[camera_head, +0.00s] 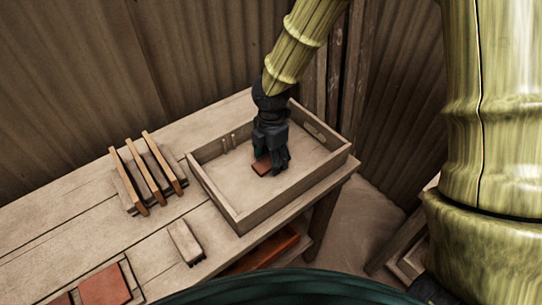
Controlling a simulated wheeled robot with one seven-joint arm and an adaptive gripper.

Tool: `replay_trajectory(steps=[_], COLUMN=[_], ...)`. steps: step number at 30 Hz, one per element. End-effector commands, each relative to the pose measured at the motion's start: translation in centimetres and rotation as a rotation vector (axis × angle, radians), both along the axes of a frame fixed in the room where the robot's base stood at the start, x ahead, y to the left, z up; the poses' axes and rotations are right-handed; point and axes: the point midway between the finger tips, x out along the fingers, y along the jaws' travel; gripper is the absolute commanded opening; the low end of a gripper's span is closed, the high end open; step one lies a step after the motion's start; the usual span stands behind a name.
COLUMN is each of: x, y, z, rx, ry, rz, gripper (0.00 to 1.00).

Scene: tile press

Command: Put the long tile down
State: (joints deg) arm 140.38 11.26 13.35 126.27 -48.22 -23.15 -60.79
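My gripper (271,168) points down inside a shallow wooden tray (244,217) on the table. A reddish-brown tile (262,166) shows at its fingertips, low over the tray floor. The dark fingers hide part of the tile, so its full length does not show. I cannot tell whether the fingers are closed on the tile, or whether the tile touches the tray floor.
A wooden rack with upright orange-brown slats (147,172) stands left of the tray. A small pale block (185,242) lies in front of it. A reddish square tile (105,286) lies at the lower left. Corrugated walls stand behind the table (60,225).

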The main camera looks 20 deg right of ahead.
Motion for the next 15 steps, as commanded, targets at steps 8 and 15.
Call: replay_trajectory(steps=[8, 15], x=[0.0, 0.1], y=[0.0, 0.0], z=[0.5, 3.2], rx=[0.000, 0.002], ry=[-0.001, -0.003], rz=[0.000, 0.000], gripper=[0.62, 0.62])
